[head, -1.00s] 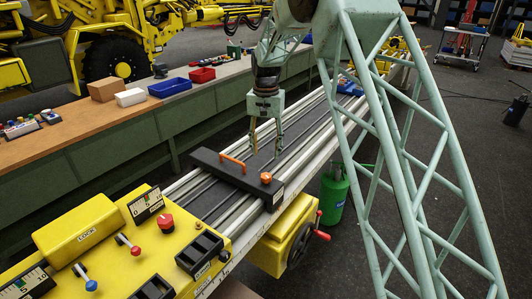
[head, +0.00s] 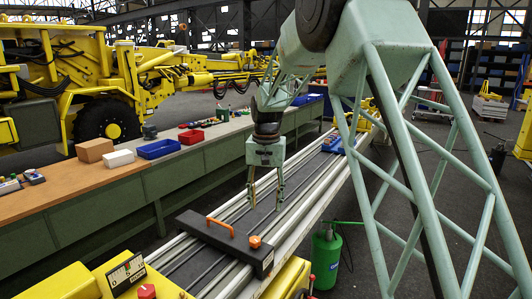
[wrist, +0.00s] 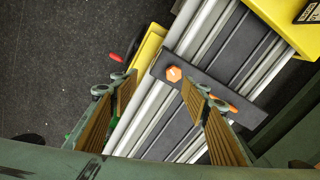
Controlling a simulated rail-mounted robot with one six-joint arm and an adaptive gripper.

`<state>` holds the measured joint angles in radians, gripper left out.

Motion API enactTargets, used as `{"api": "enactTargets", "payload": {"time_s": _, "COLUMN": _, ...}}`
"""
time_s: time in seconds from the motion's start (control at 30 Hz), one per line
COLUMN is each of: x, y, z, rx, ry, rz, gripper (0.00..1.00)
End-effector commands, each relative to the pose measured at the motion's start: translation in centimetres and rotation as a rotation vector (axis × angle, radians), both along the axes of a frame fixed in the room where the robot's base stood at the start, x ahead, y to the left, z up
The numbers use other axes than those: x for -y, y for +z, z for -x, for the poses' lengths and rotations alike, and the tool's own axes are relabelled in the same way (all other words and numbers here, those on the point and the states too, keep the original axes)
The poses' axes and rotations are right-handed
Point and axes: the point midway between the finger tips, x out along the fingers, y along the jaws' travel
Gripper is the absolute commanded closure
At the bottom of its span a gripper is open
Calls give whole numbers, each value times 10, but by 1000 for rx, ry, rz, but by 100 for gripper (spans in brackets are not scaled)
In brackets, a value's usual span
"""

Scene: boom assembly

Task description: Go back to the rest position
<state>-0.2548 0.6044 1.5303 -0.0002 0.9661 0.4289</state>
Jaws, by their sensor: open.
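My gripper (head: 265,197) hangs from my pale green arm above the rail bed, pointing down. Its two fingers are apart with nothing between them in the head view. In the wrist view my gripper (wrist: 158,115) also shows open, with ribbed tan pads. Below and in front of it, a dark crossbar (head: 225,240) lies across the rails, with an orange handle (head: 206,226) and an orange knob (head: 255,242) on top. The crossbar also shows in the wrist view (wrist: 205,87), beyond the fingertips. The fingers appear clear of the handle and knob.
A long workbench (head: 120,186) with blue bins, a red bin and boxes runs along the left. A yellow control panel (head: 70,285) stands at front left. A green canister (head: 325,258) stands right of the rails (head: 310,185). Dark floor lies open at right.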

Motion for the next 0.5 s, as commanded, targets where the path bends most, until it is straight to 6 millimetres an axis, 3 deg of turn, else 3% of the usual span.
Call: {"api": "enactTargets", "payload": {"time_s": 0.5, "x": 47, "y": 67, "z": 65, "rx": 44, "ry": 24, "rz": -7, "gripper": 57}}
